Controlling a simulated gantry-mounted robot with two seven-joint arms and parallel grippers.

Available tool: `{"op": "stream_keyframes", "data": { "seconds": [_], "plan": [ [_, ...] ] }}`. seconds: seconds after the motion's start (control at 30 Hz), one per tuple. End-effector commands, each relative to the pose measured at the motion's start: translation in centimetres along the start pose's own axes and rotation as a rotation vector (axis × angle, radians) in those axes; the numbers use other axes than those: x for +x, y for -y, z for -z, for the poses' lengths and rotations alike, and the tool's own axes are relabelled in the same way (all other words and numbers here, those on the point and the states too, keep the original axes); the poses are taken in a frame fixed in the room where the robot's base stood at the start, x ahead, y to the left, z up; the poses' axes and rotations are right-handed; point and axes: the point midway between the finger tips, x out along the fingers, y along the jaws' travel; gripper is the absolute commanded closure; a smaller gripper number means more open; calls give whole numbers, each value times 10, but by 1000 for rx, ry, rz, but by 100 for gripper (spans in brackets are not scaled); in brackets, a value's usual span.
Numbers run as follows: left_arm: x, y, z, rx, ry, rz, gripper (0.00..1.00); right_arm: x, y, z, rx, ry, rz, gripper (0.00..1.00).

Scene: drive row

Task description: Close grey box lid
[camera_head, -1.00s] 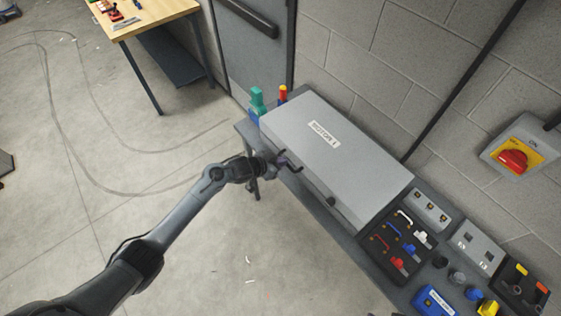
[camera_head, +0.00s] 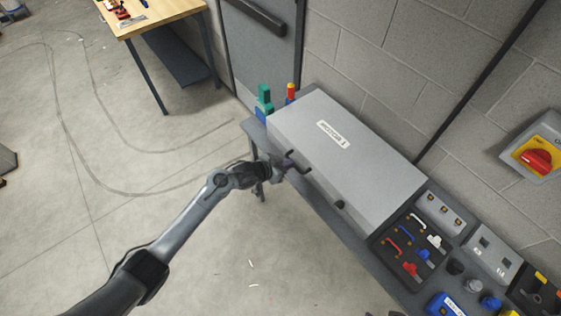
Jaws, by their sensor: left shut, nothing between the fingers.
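The grey box (camera_head: 375,185) stands on the narrow grey bench in the head view. Its lid (camera_head: 325,158) lies flat across the top with a white label (camera_head: 332,134), and looks closed down; I see no gap. A small black knob shows on its front side (camera_head: 339,204). My left gripper (camera_head: 297,164) is shut and empty, at the box's front edge near its left end. I cannot tell whether it touches the box. My right gripper is not in view.
A dark tray (camera_head: 391,259) with coloured handles, grey socket blocks and a blue box (camera_head: 444,305) fill the bench's right part. Green (camera_head: 264,96) and red-yellow items stand behind the box's left end. A wall with a red switch (camera_head: 535,161) rises behind. Floor in front is open.

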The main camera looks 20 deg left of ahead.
Motion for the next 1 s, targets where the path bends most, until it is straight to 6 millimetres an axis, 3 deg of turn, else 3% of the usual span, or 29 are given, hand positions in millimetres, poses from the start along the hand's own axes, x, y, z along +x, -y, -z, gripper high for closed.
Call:
{"op": "stream_keyframes", "data": {
  "seconds": [0.03,0.13,0.47,0.53,0.8,1.0],
  "plan": [
    [2,1,-21,-10,42,7,100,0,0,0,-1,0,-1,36],
    [-2,1,-16,-9,40,6,100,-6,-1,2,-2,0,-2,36],
    [-30,-2,31,2,12,-2,100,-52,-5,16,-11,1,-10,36],
    [-40,-1,24,2,10,-2,100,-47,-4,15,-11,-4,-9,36],
    [-89,-1,30,4,6,-2,100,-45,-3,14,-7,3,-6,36],
    [-114,-1,32,4,4,-3,100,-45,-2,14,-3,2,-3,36]
  ]
}}
